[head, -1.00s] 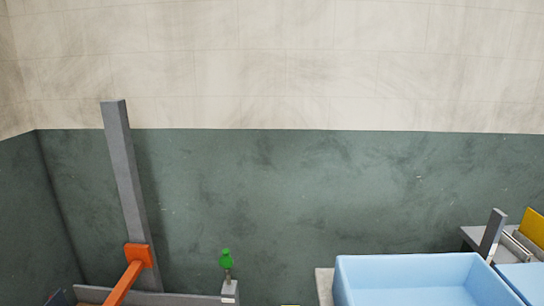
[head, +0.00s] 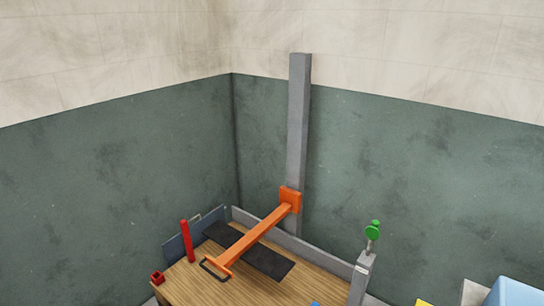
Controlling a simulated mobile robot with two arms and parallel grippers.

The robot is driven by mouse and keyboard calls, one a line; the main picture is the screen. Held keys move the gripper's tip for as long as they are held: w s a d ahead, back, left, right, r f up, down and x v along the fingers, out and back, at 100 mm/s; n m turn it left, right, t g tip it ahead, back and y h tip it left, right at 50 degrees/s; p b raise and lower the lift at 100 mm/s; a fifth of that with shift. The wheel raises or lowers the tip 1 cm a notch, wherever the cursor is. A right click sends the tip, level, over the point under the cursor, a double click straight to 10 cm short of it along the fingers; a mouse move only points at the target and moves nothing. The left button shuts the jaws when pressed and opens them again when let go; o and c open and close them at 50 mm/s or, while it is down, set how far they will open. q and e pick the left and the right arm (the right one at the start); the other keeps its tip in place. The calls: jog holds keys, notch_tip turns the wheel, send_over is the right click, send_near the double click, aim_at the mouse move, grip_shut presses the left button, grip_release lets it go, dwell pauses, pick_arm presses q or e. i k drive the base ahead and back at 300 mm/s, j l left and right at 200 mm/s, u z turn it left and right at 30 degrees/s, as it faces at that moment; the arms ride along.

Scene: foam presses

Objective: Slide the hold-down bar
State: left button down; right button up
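The hold-down bar appears to be the orange arm (head: 255,237) in the head view. Its orange collar (head: 290,200) sits around a tall grey post (head: 299,120) at the back of a wooden bench. The bar reaches out over the bench toward the lower left and ends in a dark loop handle (head: 214,269). A dark flat strip (head: 250,252) lies on the bench below the bar. Neither of my grippers is in view.
The wooden bench top (head: 190,285) has low grey walls at its back. A red upright post (head: 187,241) and a small red block (head: 157,278) are at its left. A green knob (head: 374,230) tops a grey post at the right. A light blue bin (head: 515,292) is at lower right.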

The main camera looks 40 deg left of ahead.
aim_at(246, 247)
jog(key=u, duration=1.6)
